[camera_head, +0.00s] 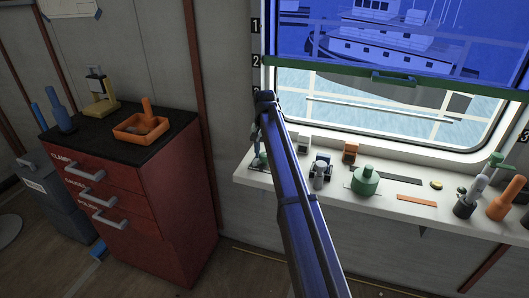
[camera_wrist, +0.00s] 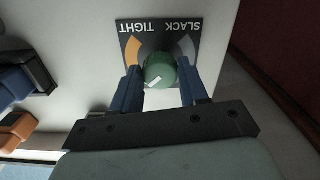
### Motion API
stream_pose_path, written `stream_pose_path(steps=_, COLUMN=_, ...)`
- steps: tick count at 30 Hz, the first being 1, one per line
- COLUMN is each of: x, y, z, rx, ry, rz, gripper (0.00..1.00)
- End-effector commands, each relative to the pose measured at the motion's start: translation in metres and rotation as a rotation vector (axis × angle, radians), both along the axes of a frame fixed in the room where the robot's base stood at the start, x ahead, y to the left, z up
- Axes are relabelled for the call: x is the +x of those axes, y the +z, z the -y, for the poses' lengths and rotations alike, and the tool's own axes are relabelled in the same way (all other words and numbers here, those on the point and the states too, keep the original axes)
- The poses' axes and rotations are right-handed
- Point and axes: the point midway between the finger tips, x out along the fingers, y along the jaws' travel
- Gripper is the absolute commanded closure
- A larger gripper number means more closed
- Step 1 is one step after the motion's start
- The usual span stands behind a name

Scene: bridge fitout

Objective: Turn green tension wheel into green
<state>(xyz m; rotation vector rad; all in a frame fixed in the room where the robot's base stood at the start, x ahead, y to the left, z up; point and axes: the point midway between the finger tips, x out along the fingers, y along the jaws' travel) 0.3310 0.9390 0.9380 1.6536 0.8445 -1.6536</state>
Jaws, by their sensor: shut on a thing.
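An orange arc (camera_wrist: 133,50) lies by TIGHT and a grey arc (camera_wrist: 184,45) by SLACK; no green arc shows. My gripper (camera_wrist: 160,85) is shut on the wheel, one blue finger on each side. In the head view my gripper (camera_head: 258,156) is at the sill's left end, and the wheel cannot be made out.
The white sill (camera_head: 330,183) holds a green round object (camera_head: 365,180), small devices and holders (camera_head: 465,205) at the right. A window with a blue blind (camera_head: 400,45) stands behind it.

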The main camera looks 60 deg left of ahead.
Motion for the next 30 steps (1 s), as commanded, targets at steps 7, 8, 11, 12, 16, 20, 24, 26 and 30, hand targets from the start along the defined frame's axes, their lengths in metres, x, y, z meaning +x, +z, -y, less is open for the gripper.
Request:
stream_pose_path(steps=7, x=0.0007, y=0.0009, z=-0.0005, rx=0.001, ry=0.219, rz=0.000, gripper=0.87)
stream_pose_path(steps=8, x=0.0007, y=0.0009, z=-0.0003, rx=0.001, ry=0.244, rz=0.000, gripper=0.87)
stream_pose_path(steps=11, x=0.0009, y=0.0010, z=-0.0004, rx=0.001, ry=0.322, rz=0.000, gripper=0.87)
stream_pose_path(steps=12, x=0.0009, y=0.0010, z=-0.0004, rx=0.001, ry=0.350, rz=0.000, gripper=0.87)
stream_pose_path(steps=16, x=0.0012, y=0.0011, z=-0.0005, rx=0.001, ry=0.430, rz=0.000, gripper=0.87)
stream_pose_path(steps=20, x=0.0014, y=0.0011, z=-0.0005, rx=0.002, ry=0.490, rz=0.000, gripper=0.87)
stream_pose_path(steps=24, x=0.0014, y=0.0012, z=-0.0006, rx=0.002, ry=0.533, rz=0.000, gripper=0.87)
stream_pose_path(steps=26, x=0.0015, y=0.0013, z=-0.0007, rx=0.002, ry=0.544, rz=0.000, gripper=0.87)
stream_pose_path(steps=30, x=0.0015, y=0.0013, z=-0.0007, rx=0.002, ry=0.560, rz=0.000, gripper=0.87)
